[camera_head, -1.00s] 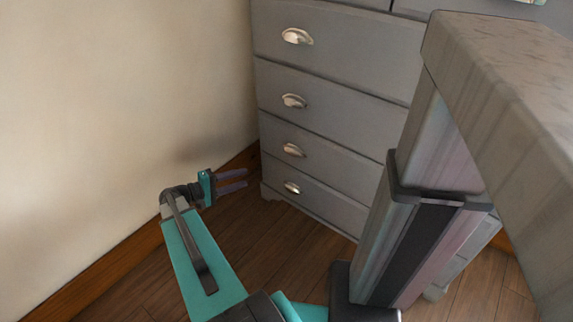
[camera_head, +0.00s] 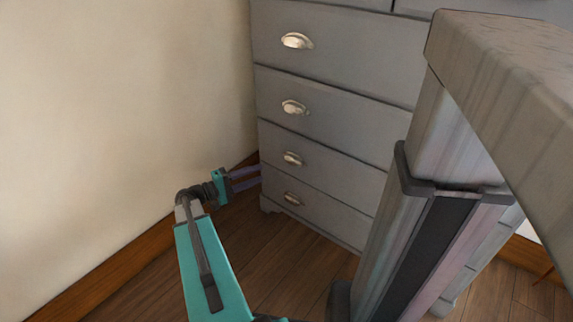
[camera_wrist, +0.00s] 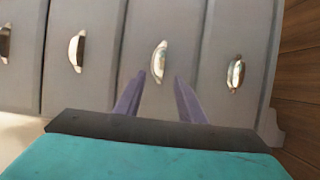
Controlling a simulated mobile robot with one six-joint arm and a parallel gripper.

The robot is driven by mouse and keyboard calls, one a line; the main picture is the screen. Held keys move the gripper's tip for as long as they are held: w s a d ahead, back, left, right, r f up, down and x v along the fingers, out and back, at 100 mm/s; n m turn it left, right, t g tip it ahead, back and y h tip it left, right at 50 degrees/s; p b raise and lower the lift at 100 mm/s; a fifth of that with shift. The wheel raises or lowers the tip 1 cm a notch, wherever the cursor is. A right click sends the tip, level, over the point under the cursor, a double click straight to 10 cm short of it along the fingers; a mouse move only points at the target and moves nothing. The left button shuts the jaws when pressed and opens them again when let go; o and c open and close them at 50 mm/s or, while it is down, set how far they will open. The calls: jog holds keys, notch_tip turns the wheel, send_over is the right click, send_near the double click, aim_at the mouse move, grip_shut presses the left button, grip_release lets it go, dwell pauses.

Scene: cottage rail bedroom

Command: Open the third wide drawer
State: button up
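The grey dresser has several wide drawers stacked vertically, each showing a metal cup handle. The third wide drawer (camera_head: 340,172) is closed, with its handle (camera_head: 292,158) on the left part of its front. In the wrist view the dresser lies sideways, floor at right, and the third drawer's handle (camera_wrist: 159,60) is near the centre. My gripper (camera_head: 260,175) is at the dresser's lower left edge in the head view. Its two purple fingers are apart and empty. In the wrist view the gripper (camera_wrist: 160,77) points at that handle, which appears just beyond and between the fingertips; contact is not visible.
The bottom drawer's handle (camera_head: 292,198) and second drawer's handle (camera_head: 294,107) flank the third. A cream wall (camera_head: 110,110) with a wooden baseboard (camera_head: 100,270) stands close on the left.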

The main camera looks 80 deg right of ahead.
aim_at(290, 163)
jog(key=b+x, duration=0.3)
jog(key=x, duration=1)
jog(key=shift+d+b, duration=0.15)
jog(key=shift+b, duration=0.15)
jog(key=shift+f, duration=0.1)
grip_shut()
